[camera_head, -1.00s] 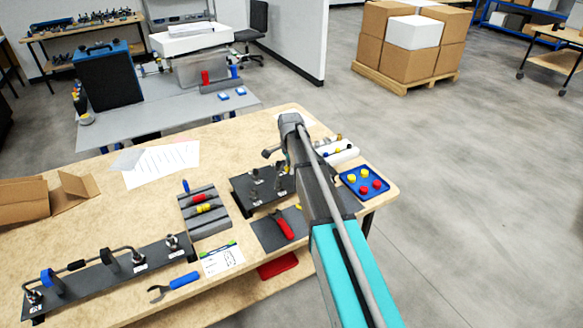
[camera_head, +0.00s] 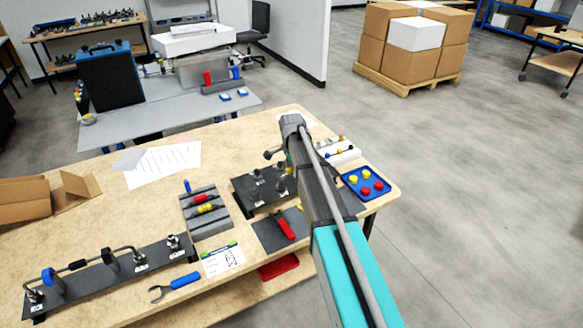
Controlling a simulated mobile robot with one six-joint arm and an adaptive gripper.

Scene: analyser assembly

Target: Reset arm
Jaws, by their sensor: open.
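My arm (camera_head: 322,190) reaches from the bottom edge over the right part of the wooden workbench (camera_head: 105,218). Its grey far end (camera_head: 291,122) is above the bench near the back right edge. My gripper cannot be made out; the arm hides the space below its end. A black fixture plate with metal posts (camera_head: 258,190) lies just left of the arm and is partly covered by it.
A blue tray (camera_head: 352,191) with red and yellow caps is right of the arm. A grey rack (camera_head: 207,224), red-handled tool (camera_head: 286,228), blue-handled wrench (camera_head: 184,280) and long black fixture (camera_head: 75,288) lie left. Open floor is at right.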

